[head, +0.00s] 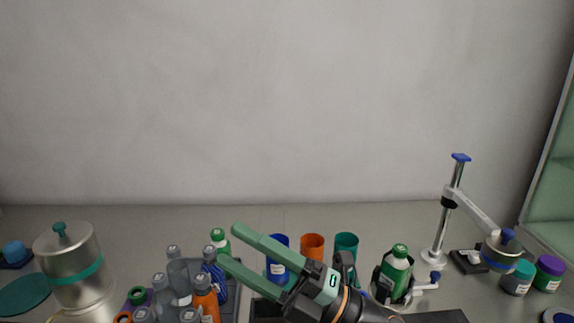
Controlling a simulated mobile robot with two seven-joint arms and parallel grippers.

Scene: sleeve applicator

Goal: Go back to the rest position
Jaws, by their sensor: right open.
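My right gripper (229,245) comes in from the lower right, with its two green fingers pointing left and up. The fingers are spread, with nothing seen held between them. The fingertips are near a bottle with a green cap (219,238) at the back of the bottle group; whether they touch it I cannot tell. A green bottle (397,268) stands upright in a holder to the right of the gripper. My left gripper is not in view.
Blue (276,267), orange (312,245) and teal cups (347,242) stand behind my gripper, partly hidden by it. Several bottles (178,270) crowd a tray at left. A metal canister (72,260) is far left. A pole stand (453,205) and jars (549,272) are right.

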